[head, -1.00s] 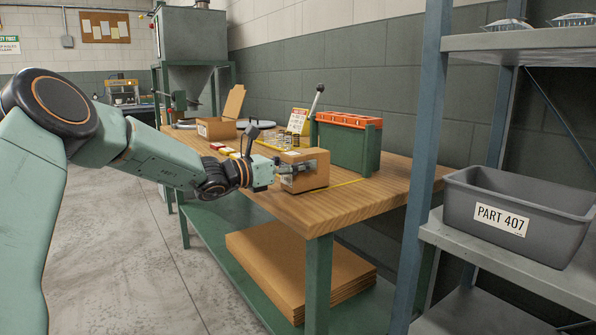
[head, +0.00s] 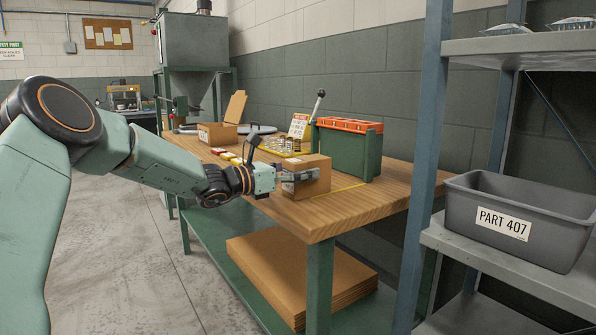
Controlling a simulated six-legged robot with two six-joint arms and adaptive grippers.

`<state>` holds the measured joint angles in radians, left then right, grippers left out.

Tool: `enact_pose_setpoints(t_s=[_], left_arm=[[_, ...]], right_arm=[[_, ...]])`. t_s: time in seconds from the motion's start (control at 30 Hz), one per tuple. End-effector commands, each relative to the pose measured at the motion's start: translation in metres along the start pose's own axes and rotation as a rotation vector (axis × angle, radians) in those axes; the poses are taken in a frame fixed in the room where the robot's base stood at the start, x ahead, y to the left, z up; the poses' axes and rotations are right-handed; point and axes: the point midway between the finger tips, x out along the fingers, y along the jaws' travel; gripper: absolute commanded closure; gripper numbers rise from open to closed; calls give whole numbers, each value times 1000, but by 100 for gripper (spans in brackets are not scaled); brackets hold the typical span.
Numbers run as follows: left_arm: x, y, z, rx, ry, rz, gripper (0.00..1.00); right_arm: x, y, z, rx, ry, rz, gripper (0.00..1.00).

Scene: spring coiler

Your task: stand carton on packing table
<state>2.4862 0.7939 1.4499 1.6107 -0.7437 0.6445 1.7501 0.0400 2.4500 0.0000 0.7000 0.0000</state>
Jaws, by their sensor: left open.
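A small brown cardboard carton (head: 314,188) stands upright on the wooden top of the packing table (head: 345,213), close to its near edge. My left gripper (head: 312,175) reaches in from the left and is open at the carton. One dark finger lies across the carton's near face; the other finger is hidden, and I cannot tell whether either touches. My right gripper is not in view.
A green toolbox with orange top (head: 350,150) stands behind the carton. An open carton (head: 216,133) and small parts lie farther back. Flat cardboard (head: 300,277) is on the lower shelf. A rack with a grey bin (head: 520,215) stands right. The table's near corner is clear.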

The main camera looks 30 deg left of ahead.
Motion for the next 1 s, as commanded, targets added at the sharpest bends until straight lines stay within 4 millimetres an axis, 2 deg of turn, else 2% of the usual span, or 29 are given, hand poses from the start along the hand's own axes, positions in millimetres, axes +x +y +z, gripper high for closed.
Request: enact_pose_setpoints(t_s=[0.17, 0.6, 1.0], left_arm=[[-2, 1, 6, -2, -1, 1, 23], [-55, 2, 7, -5, -4, 2, 23], [-88, 1, 7, -5, -4, 1, 23]], right_arm=[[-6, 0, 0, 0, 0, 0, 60], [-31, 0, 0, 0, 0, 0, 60], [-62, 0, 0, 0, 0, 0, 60]])
